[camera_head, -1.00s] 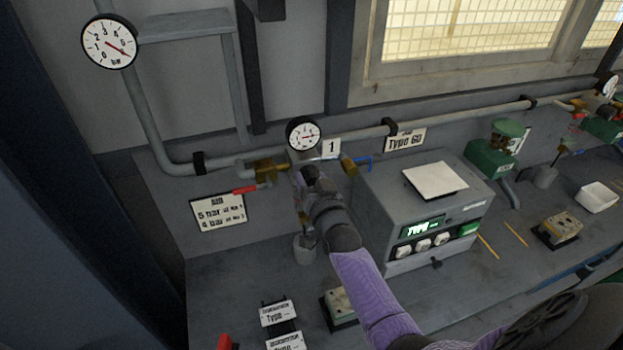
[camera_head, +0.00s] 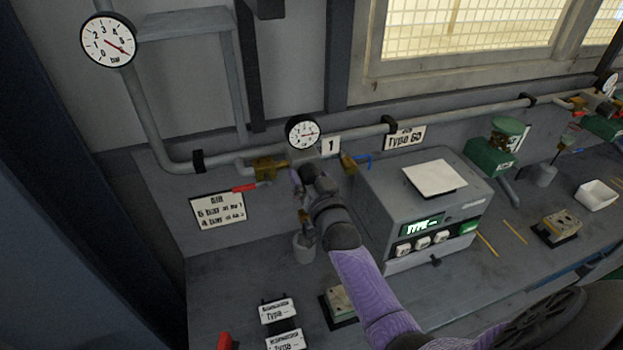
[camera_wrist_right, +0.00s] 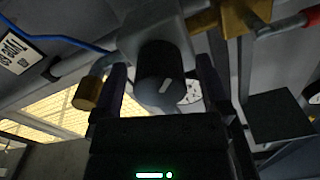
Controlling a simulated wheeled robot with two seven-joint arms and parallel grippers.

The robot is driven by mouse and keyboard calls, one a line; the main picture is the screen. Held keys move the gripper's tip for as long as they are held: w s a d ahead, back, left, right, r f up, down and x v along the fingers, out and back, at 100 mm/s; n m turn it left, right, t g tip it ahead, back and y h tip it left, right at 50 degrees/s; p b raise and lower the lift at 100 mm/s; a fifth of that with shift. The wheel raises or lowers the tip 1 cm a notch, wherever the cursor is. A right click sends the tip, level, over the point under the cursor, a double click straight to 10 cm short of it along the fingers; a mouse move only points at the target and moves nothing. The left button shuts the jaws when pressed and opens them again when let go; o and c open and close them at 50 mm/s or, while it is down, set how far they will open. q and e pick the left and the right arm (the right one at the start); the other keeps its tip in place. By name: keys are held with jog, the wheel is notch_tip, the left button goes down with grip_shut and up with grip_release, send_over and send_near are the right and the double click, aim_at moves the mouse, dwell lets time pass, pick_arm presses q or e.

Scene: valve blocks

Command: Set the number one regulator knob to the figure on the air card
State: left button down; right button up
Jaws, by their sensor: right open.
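The number one regulator knob (camera_wrist_right: 162,78) is dark and round with a white pointer mark; it shows between the fingers of my right gripper (camera_wrist_right: 162,88) in the right wrist view. The fingers are open on either side of it, and I cannot tell whether either touches it. In the head view my right gripper (camera_head: 308,180) is below the small round gauge (camera_head: 302,132) and the "1" plate (camera_head: 330,146), and hides the knob. The air card (camera_head: 218,209) hangs at left; its top line looks like 5 bar at No 1, but is blurred. My left gripper is out of view.
Brass valves (camera_head: 268,169) with a red lever (camera_head: 244,188) and a blue lever (camera_head: 362,158) flank the regulator. A grey box (camera_head: 430,205) with a display stands close on the right. A large gauge (camera_head: 109,40) is at upper left.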

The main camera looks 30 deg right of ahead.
jog(key=v, duration=1)
